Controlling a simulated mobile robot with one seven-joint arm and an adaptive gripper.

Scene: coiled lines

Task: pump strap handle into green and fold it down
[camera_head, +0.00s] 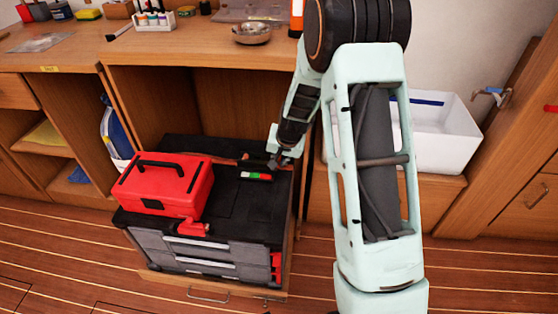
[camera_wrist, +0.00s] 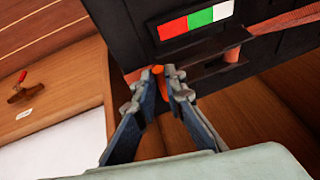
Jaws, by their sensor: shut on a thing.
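My gripper (camera_head: 277,160) is at the right back edge of the black tool chest top (camera_head: 235,205). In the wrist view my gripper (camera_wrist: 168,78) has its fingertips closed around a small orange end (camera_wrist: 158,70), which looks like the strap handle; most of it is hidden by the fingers. A dark ratchet plate (camera_wrist: 205,52) sits beside it, with the orange strap (camera_wrist: 285,28) running off to the right. A red, green and white strip (camera_wrist: 196,20) lies just above the plate. This strip also shows in the head view (camera_head: 256,176); no pointer is discernible on it.
A red toolbox (camera_head: 165,183) with a black handle stands left on the chest. A white basin (camera_head: 440,135) is to the right. The counter (camera_head: 190,45) above holds a metal bowl (camera_head: 252,33) and bottles.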

